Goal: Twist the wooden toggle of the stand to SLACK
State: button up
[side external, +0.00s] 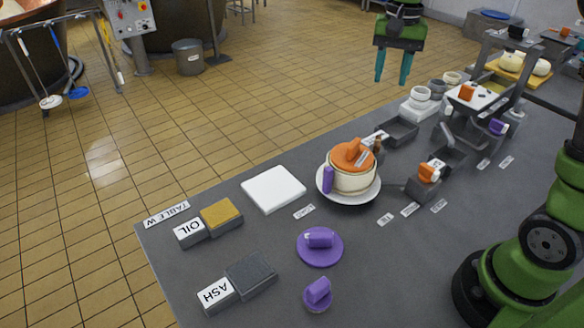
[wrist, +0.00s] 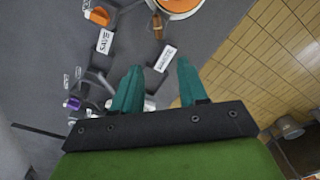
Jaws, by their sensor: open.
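My gripper (side external: 392,76) is open and empty, its teal fingers pointing down, high above the far side of the table. In the wrist view its fingertips (wrist: 159,70) are apart with grey table between them. A small upright brown wooden piece (side external: 378,146) stands just behind the orange-lidded pot; it looks like the toggle. In the wrist view this brown piece (wrist: 157,27) is beyond the fingertips, untouched. A white label (wrist: 165,58) lies near it, its word too small to read. I cannot tell which way the toggle is turned.
The pot (side external: 352,180) sits on a white dish close to the brown piece. A grey tray (side external: 398,132), a white block with cups (side external: 421,108) and a grey frame (side external: 490,50) stand farther right. A white slab (side external: 273,189) lies left.

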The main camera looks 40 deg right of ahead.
send_near(378, 140)
notch_tip(378, 140, down, 9)
jog(key=shift+w+f, duration=0.1)
dwell(0.4)
grip_shut()
